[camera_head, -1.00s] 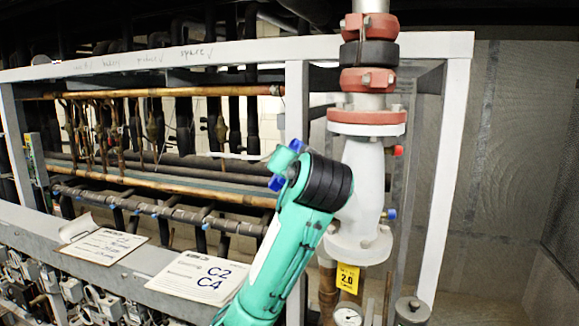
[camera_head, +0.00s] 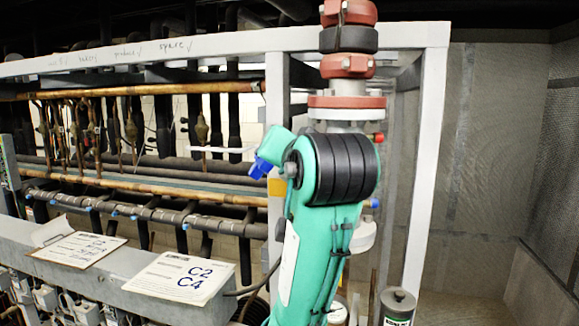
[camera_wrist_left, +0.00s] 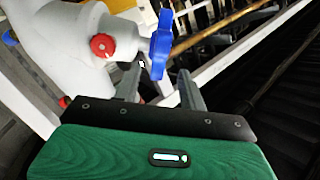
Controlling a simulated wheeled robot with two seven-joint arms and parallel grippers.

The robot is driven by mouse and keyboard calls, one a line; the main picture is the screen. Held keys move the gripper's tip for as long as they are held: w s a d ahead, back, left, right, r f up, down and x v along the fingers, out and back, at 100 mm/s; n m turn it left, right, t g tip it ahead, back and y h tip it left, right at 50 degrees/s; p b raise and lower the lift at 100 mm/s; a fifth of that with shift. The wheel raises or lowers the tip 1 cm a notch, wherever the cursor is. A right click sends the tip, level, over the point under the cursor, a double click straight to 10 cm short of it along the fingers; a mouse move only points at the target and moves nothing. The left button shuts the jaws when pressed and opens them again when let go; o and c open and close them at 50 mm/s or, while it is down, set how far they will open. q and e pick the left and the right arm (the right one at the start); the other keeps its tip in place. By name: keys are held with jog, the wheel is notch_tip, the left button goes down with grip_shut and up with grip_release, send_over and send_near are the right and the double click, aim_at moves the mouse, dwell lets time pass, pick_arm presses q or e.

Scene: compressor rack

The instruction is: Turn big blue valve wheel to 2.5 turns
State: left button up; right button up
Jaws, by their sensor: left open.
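The blue valve wheel (camera_wrist_left: 162,42) shows nearly edge-on in the left wrist view, on a short stem at the right of a white valve body (camera_wrist_left: 75,35). My left gripper (camera_wrist_left: 160,76) is open. Its two fingers point towards the wheel, and the wheel's lower end appears between the fingertips. I cannot tell whether they touch. In the head view the white valve body (camera_head: 362,236) stands under a red flange, mostly covered by my green arm. My right gripper is not in view.
A red cap (camera_wrist_left: 102,45) sits on the valve body close to the wheel. The white rack frame (camera_head: 428,150) stands around the pipe. A C2/C4 card (camera_head: 180,277) and a clipboard (camera_head: 78,252) lie on the ledge at left. A grey cylinder (camera_head: 398,305) stands at lower right.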

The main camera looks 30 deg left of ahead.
pick_arm(q)
jog(key=shift+b+v, duration=0.55)
jog(key=shift+v, duration=1.25)
